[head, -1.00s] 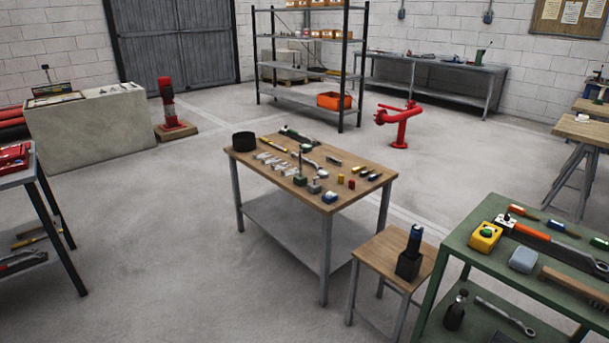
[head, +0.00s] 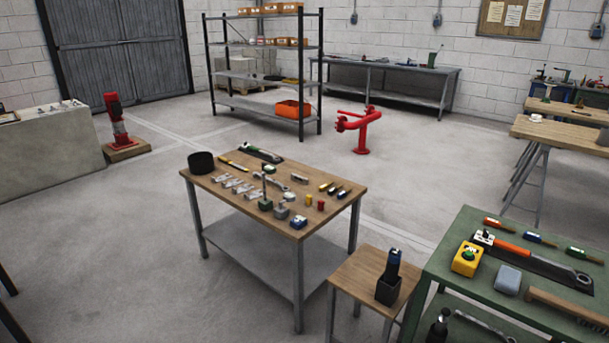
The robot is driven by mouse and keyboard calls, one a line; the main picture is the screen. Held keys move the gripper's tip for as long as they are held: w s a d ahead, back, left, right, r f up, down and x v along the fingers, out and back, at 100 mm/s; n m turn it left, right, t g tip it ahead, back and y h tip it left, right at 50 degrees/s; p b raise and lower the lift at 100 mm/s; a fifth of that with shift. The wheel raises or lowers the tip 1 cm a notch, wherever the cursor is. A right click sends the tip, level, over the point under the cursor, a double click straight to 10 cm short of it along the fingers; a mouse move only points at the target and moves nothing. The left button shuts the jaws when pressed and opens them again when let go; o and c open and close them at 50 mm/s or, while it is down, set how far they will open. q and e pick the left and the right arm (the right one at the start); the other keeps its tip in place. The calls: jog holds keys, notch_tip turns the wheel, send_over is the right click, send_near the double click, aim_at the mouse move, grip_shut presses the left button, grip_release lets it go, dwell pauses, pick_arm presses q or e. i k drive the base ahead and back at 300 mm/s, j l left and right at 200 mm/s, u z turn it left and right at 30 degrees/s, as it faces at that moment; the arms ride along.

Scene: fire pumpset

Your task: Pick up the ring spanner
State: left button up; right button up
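Neither of my grippers is in view. Several tools that could include the ring spanner show, but I cannot tell for sure which it is. A grey spanner (head: 485,325) lies on the lower shelf of the green table, partly cut off by the picture's bottom edge.
The green table (head: 440,262) stands at the lower right. A small wooden stool (head: 350,277) with a black holder (head: 388,290) stands between the two tables. A red hydrant-like pipe (head: 362,130) and a shelf rack (head: 320,75) stand behind. The floor left of the middle table is clear.

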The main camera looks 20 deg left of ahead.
aim_at(255, 173)
jog(key=i+j+z, duration=0.1)
jog(key=i+j, duration=0.25)
jog(key=j, duration=0.3)
jog(key=i+j+z, duration=0.15)
jog(key=j, duration=0.2)
jog(key=i+j+z, duration=0.1)
jog(key=j, duration=0.25)
jog(key=i+j+z, duration=0.1)
jog(key=j, duration=0.25)
jog(key=i+j, duration=0.25)
jog(key=j, duration=0.15)
jog(key=i+j+z, duration=0.15)
jog(key=j, duration=0.2)
